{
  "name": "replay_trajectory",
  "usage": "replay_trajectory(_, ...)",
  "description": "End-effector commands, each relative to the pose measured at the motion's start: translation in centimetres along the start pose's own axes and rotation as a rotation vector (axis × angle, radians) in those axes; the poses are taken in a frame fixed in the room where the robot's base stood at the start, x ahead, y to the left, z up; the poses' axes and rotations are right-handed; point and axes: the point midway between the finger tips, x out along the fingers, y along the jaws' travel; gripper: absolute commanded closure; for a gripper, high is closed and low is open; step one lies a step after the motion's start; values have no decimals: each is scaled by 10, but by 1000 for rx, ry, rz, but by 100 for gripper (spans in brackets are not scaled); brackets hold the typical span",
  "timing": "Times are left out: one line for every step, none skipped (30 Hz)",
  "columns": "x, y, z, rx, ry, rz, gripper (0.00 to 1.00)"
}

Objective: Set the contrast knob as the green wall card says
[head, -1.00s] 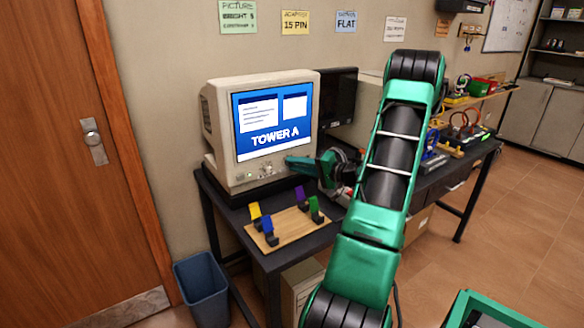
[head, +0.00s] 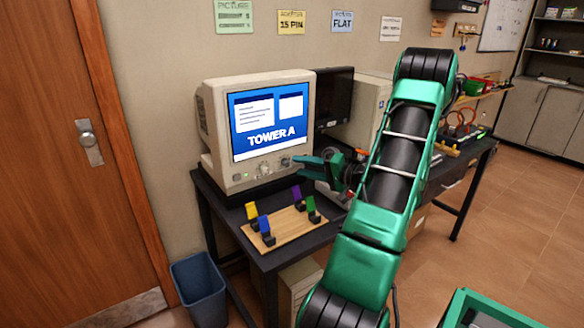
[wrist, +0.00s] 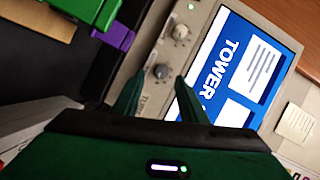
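The beige monitor (head: 212,120) stands on the dark desk with a blue "TOWER A" screen. Two round knobs sit on its lower bezel: a left knob (head: 264,168) and a right knob (head: 285,162). Their labels are too small to read, so I cannot tell which is contrast. The green wall card (head: 234,17) is headed "PICTURE"; its lower lines are blurred. My gripper (head: 297,166) is just right of the right knob. In the wrist view my gripper (wrist: 160,80) is open, its fingertips flanking the near dark knob (wrist: 161,71), apparently short of it. The far knob (wrist: 180,32) is clear.
A wooden board (head: 287,232) with several coloured clips lies in front of the monitor, below my gripper. A yellow card (head: 291,22), a blue card (head: 342,21) and a whitish card (head: 391,28) hang on the wall. A blue bin (head: 200,290) stands left of the desk (head: 262,262).

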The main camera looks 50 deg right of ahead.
Motion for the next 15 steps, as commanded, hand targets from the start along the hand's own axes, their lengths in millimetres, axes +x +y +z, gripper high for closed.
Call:
replay_trajectory(-10,0,-1,0,5,1,61)
replay_trajectory(-15,0,-1,0,5,1,61)
replay_trajectory(-22,0,-2,-1,5,2,61)
replay_trajectory(-26,0,-1,-1,4,2,61)
replay_trajectory(-31,0,-2,-1,5,2,61)
replay_trajectory(-36,0,-1,-1,4,1,61)
replay_trajectory(-40,0,-1,-1,4,1,61)
replay_trajectory(-43,0,-1,-1,4,1,61)
replay_trajectory(-48,0,-1,-1,3,1,61)
replay_trajectory(-51,0,-1,-1,3,1,61)
replay_trajectory(-53,0,-1,-1,2,1,61)
replay_trajectory(-56,0,-1,-1,2,1,61)
replay_trajectory(-58,0,-1,-1,3,1,61)
replay_trajectory(-59,0,-1,-1,2,1,61)
replay_trajectory(-61,0,0,-1,1,1,61)
